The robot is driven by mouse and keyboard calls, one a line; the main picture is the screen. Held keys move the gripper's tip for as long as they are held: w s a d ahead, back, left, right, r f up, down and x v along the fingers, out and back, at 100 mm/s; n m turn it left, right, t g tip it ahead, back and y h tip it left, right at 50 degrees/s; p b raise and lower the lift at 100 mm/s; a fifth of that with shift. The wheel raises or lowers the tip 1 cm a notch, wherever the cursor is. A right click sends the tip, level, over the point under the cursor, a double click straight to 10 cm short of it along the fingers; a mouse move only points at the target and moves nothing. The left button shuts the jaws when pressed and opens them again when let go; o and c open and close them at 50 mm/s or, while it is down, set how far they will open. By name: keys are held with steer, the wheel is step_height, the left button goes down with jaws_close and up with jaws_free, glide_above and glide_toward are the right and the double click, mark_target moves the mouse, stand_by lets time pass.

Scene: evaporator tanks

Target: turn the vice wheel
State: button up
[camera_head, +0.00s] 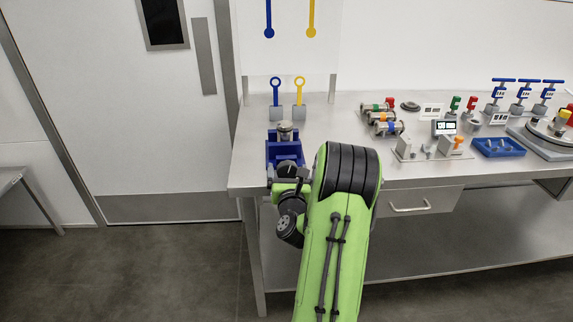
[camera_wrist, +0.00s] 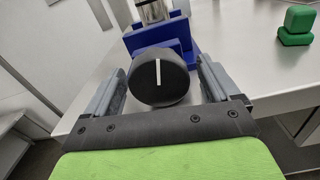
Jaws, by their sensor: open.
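The blue vice (camera_head: 284,152) stands at the left front corner of the steel bench, with a metal cylinder (camera_head: 285,132) at its top. In the wrist view the vice (camera_wrist: 208,46) is beyond the wheel. The vice wheel (camera_wrist: 160,85) is a black round knob with a white line, nearly upright and leaning slightly left. My gripper (camera_wrist: 163,70) is open, one finger on each side of the wheel.
Blue and yellow ring-topped tools (camera_head: 287,98) stand at the back. Clamps, valves and a blue tray (camera_head: 497,147) lie to the right. Green blocks (camera_wrist: 296,26) sit right of the vice. A drawer handle (camera_head: 410,208) projects in front.

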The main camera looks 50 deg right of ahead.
steer(key=shift+s+a+r, duration=0.1)
steer(key=shift+c, duration=0.5)
steer(key=c, duration=0.9)
steer(key=n, duration=0.4)
steer(key=shift+n, duration=0.4)
steer(key=shift+c, duration=0.2)
steer(key=o, duration=1)
steer(key=shift+o, duration=0.2)
